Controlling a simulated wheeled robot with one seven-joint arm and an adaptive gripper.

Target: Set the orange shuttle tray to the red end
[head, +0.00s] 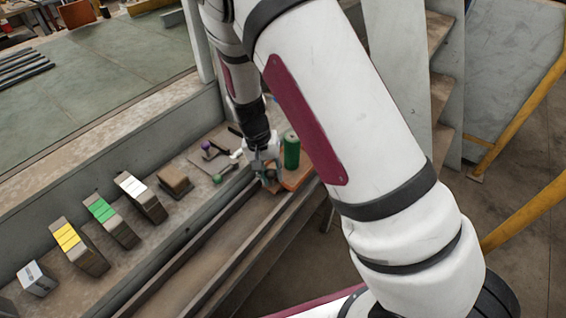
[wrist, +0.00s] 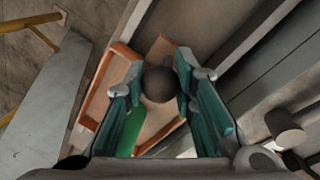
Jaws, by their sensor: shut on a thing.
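The orange shuttle tray (head: 303,174) sits at the far end of a long channel (head: 200,262), partly hidden by my arm. In the wrist view the tray (wrist: 97,92) appears as an orange-rimmed shape with a brown floor. A green cylinder (head: 291,150) stands on it, and part of it shows in the wrist view (wrist: 130,132). My gripper (head: 266,178) is at the tray's left side. In the wrist view its teal fingers (wrist: 160,78) are shut around a dark round knob (wrist: 160,88) over the tray. I cannot make out a red end.
A ledge left of the channel carries blocks with white (head: 130,184), green (head: 101,209) and yellow (head: 66,237) faces, and a plain brown block (head: 175,181). Small purple-topped (head: 207,146) and green-topped (head: 217,179) handles lie near my gripper. The channel's near stretch looks empty.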

